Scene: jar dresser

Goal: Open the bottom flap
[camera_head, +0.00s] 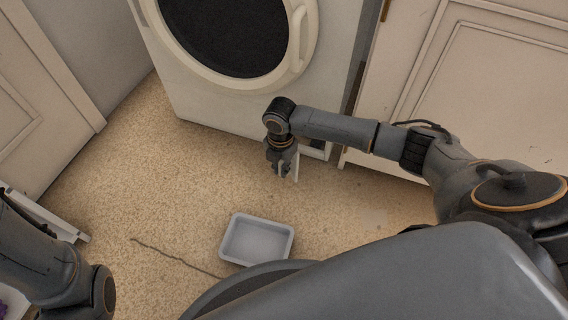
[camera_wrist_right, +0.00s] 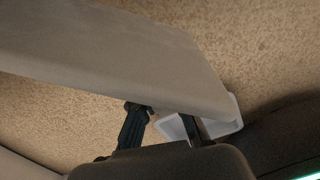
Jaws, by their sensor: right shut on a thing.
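The white washing machine (camera_head: 225,105) stands at the top of the head view, its round dark door closed. My right gripper (camera_head: 284,172) is low in front of its lower right part. It is shut on the bottom flap, a pale thin panel (camera_head: 295,166) that shows beside the fingers. In the right wrist view the flap (camera_wrist_right: 110,45) is a broad pale panel sticking out over the floor, with its edge between the fingers of my right gripper (camera_wrist_right: 165,122). One finger is partly hidden behind it. The flap's hinge is hidden. My left arm shows at lower left, but its gripper is out of view.
A grey tray (camera_head: 235,242) lies on the speckled floor below my right gripper. A thin dark line, perhaps a cord (camera_head: 170,254), runs left of it. Cream cabinets stand left (camera_head: 40,110) and right (camera_head: 490,85). The floor left of the gripper is clear.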

